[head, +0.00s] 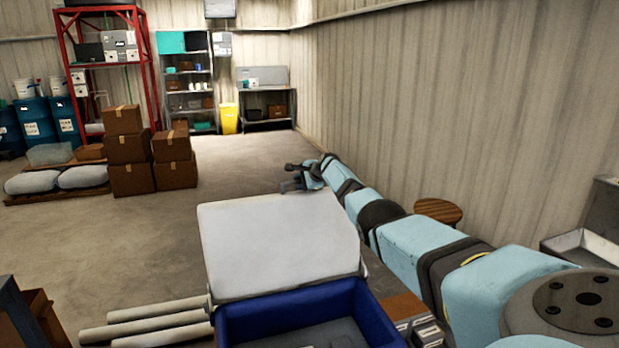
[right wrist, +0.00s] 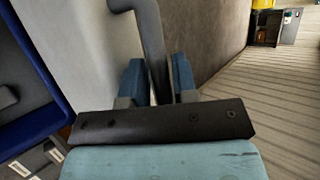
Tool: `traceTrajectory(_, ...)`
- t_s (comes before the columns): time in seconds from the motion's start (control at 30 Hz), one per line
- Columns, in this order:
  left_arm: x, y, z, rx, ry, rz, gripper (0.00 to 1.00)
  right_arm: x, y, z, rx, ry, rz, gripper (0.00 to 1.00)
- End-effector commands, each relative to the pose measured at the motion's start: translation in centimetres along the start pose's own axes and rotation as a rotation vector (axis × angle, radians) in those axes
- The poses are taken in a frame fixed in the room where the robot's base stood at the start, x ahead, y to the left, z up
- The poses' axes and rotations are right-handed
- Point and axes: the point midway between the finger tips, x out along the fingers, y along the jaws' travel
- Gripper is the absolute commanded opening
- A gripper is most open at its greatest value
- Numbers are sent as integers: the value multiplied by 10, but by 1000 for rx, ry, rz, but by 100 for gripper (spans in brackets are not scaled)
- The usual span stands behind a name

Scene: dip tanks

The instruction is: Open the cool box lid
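The cool box (head: 372,312) has a blue body at the bottom centre of the head view, and its inside shows from above. Its white lid (head: 280,245) stands raised and tilted at the far side of the box. The lid also shows at the left of the right wrist view (right wrist: 95,50). My right gripper (head: 303,176) is beyond the lid's top edge. In the right wrist view its two blue fingers (right wrist: 158,80) are closed around a grey bent bar, the lid handle (right wrist: 152,35). Where the handle joins the lid is hidden. My left gripper is not in view.
White rolls (head: 145,325) lie left of the box. A round wooden stool (head: 438,211) stands behind my right arm, near the corrugated wall (head: 460,100). Cardboard boxes (head: 128,148) and shelves (head: 188,90) stand farther back. The floor beyond the lid is clear.

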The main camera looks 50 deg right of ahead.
Motion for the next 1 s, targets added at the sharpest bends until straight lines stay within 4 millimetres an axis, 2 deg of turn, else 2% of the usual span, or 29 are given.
traceTrajectory(0.27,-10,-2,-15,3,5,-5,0,-27,-2,0,-6,3,0,26)
traceTrajectory(0.47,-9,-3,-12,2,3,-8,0,-55,1,0,-7,4,0,26)
traceTrajectory(0.8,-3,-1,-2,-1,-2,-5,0,-114,2,0,-5,2,-1,26)
traceTrajectory(1.0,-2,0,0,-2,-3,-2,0,-134,0,1,-3,1,0,26)
